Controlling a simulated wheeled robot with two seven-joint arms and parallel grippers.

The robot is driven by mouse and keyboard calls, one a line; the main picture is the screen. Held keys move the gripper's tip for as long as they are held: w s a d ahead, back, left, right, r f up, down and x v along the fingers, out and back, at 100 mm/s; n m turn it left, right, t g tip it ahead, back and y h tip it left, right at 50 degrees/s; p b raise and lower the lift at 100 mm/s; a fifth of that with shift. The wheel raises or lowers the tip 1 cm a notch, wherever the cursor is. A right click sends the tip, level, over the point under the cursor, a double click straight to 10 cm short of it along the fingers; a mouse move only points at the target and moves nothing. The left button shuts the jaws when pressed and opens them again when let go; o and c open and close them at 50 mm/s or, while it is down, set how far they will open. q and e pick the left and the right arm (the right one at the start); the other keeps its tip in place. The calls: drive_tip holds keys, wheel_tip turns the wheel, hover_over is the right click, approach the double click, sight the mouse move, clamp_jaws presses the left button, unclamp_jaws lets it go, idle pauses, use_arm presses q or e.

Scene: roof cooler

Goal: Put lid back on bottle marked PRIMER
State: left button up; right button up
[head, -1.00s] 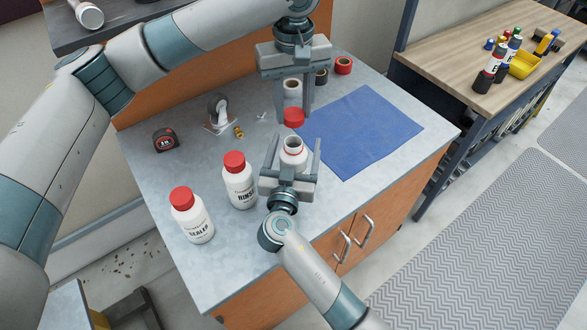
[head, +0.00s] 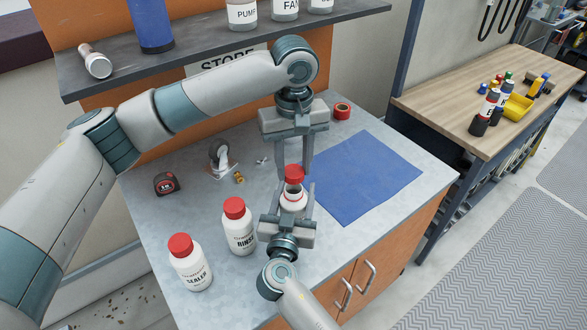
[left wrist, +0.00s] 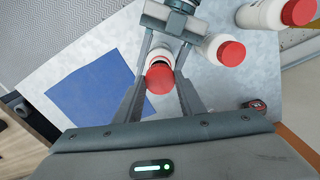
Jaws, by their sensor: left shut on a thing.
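A white bottle (head: 292,202) without its own cap on stands between the fingers of my right gripper (head: 294,200). Its label is hidden, so I cannot read it. My left gripper (head: 294,172) points down from above and is shut on a red lid (head: 293,173). The lid is right over the bottle's neck and overlaps it in the head view; I cannot tell whether they touch. The left wrist view shows the lid (left wrist: 160,78) between my left fingertips, with the bottle (left wrist: 161,58) just behind it and the right gripper's fingers beside the bottle.
Two white bottles with red caps, RINSE (head: 239,228) and SEALER (head: 189,264), stand to the left on the grey counter. A tape measure (head: 166,183), a caster (head: 220,158) and a red tape roll (head: 342,111) lie farther back. A blue mat (head: 368,178) lies flat at right.

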sight(293, 201)
use_arm(q)
drive_tip(key=shift+f, duration=1)
drive_tip(key=shift+f, duration=0.9)
drive_tip(key=shift+f, duration=0.5)
